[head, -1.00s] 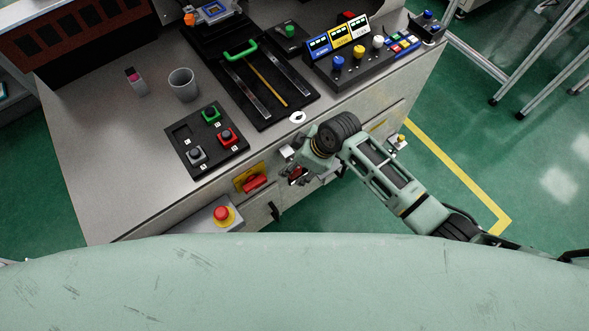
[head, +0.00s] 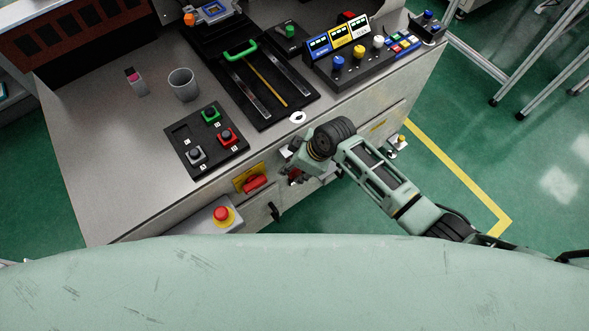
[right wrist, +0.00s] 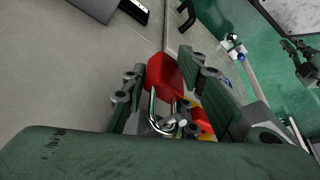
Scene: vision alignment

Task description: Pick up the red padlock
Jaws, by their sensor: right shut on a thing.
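The red padlock (right wrist: 163,76) sits between the two fingers of my right gripper in the right wrist view, its metal shackle toward the camera. My right gripper (right wrist: 160,90) is shut on its red body. In the head view my right gripper (head: 287,162) is at the front face of the workbench, right of a red rotary handle (head: 255,182) on a yellow plate. There the padlock is mostly hidden by the gripper. I cannot tell whether the shackle is clear of the bench fittings. My left gripper is not in view.
The grey workbench (head: 95,165) carries a black panel with several small buttons (head: 182,158), a grey cup (head: 183,84) and a control console (head: 350,72). A red emergency button (head: 222,214) sits at its front left. Green floor lies open to the right.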

